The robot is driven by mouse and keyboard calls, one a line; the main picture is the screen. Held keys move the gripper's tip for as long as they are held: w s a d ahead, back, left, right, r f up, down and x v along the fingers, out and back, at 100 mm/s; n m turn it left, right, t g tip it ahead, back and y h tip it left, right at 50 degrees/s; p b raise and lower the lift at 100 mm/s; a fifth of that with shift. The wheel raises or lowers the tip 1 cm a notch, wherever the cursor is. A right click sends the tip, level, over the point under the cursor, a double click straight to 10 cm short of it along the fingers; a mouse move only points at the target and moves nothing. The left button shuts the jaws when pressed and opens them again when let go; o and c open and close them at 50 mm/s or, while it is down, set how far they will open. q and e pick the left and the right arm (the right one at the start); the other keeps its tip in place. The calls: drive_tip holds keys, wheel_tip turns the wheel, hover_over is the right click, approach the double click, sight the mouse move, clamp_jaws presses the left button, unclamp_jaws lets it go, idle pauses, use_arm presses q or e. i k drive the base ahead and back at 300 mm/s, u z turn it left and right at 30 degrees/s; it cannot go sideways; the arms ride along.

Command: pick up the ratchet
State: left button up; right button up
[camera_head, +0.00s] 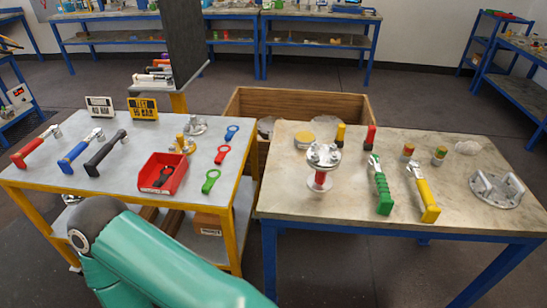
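Several ratchet-like hand tools are in view; I cannot tell which one the task means. On the left table lie a red-handled tool (33,148), a blue-handled tool (78,153) and a black tool (106,153), side by side and slanted. On the right table lie a green-handled tool (382,188) and a yellow-handled tool (423,195), with metal heads toward the back. A teal link of my arm crosses the bottom left. Neither gripper shows.
The left table (112,190) also holds a red bin (163,173), coloured rings and two small displays. The right table (280,199) holds a flanged vessel (322,168) and a metal flange (497,189). A wooden crate (298,101) stands behind; a dark panel (185,42) rises behind the left table.

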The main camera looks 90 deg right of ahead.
sight(385, 206)
drive_tip(key=z, duration=0.25)
drive_tip(key=k, duration=2.35)
drive_tip(key=z, duration=1.25)
drive_tip(key=i, duration=1)
drive_tip(key=u, duration=0.05)
